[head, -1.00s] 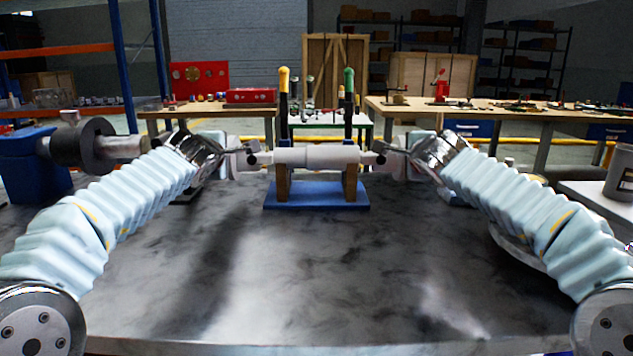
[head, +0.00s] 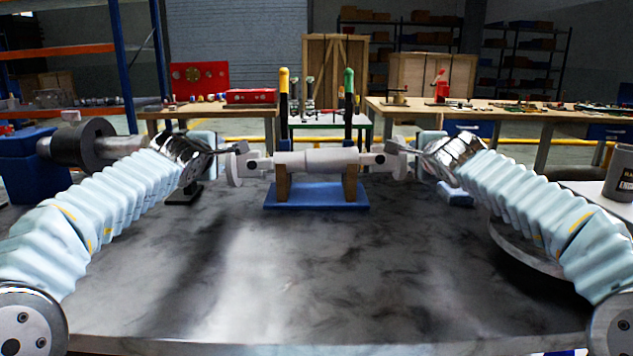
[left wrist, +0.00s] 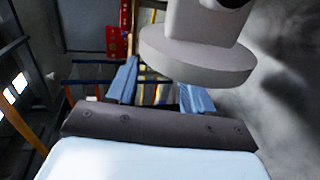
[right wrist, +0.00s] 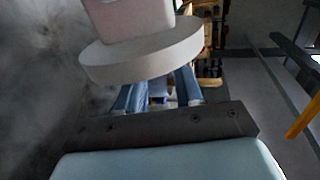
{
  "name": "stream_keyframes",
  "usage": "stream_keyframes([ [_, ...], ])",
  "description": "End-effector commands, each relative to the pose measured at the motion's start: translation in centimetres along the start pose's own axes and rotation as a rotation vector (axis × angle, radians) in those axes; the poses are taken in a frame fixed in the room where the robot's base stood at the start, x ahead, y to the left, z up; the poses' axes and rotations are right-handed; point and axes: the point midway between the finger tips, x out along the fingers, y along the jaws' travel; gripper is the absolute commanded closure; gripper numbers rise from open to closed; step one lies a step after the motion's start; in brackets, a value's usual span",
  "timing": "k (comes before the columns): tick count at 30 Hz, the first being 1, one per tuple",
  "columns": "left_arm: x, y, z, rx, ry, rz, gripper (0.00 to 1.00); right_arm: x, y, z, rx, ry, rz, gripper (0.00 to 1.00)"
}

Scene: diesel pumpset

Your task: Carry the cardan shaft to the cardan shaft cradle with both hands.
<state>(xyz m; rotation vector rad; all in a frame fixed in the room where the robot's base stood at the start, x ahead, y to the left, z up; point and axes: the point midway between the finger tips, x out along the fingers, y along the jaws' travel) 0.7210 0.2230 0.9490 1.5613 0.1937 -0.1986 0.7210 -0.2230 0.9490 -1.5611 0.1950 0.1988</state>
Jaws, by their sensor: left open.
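The grey cardan shaft (head: 318,160) lies level across the two brown posts of the cardan shaft cradle, which has a blue base (head: 316,206) on the table. A round flange ends the shaft on each side. My left gripper (head: 236,148) is open beside the shaft's left end; in the left wrist view its fingers (left wrist: 161,90) are apart, with the flange (left wrist: 198,55) in front of them. My right gripper (head: 397,148) is at the right end; its fingers (right wrist: 158,92) are apart in the right wrist view, close to the other flange (right wrist: 142,50). Neither grips the shaft.
The dark marbled table (head: 300,270) is clear in front of the cradle. A blue stand with a dark round piece (head: 92,143) is at the left. A grey mug-like container (head: 621,172) stands at the right. Yellow-topped (head: 284,78) and green-topped (head: 348,80) uprights rise behind the shaft.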

Motion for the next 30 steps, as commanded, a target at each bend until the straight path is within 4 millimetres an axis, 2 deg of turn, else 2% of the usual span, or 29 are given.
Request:
stream_keyframes([
  [1, 0.0, 0.0, -0.1, 0.000, 0.001, 0.000, 0.49, 0.0, 0.0, -0.1, 0.000, 0.001, 0.000, 0.56],
  [3, 0.0, 0.0, -0.1, 0.000, 0.002, 0.000, 0.49, 0.0, 0.0, -0.1, 0.000, 0.002, 0.000, 0.49],
  [16, 0.0, 0.0, -0.2, 0.000, 0.003, 0.000, 0.49, 0.0, 0.0, -0.1, 0.000, 0.003, 0.000, 0.49],
  [19, -0.5, 0.1, -0.2, 0.002, 0.003, 0.000, 0.49, 0.0, 0.0, -0.1, 0.000, 0.003, 0.000, 0.49],
  [23, -2.6, 0.1, -0.2, 0.000, 0.003, 0.001, 0.49, 0.0, 0.0, -0.1, 0.000, 0.003, 0.000, 0.49],
  [30, -8.2, 0.1, -0.1, 0.000, 0.001, 0.002, 0.49, 0.0, 0.0, -0.2, 0.000, 0.003, 0.000, 0.49],
])
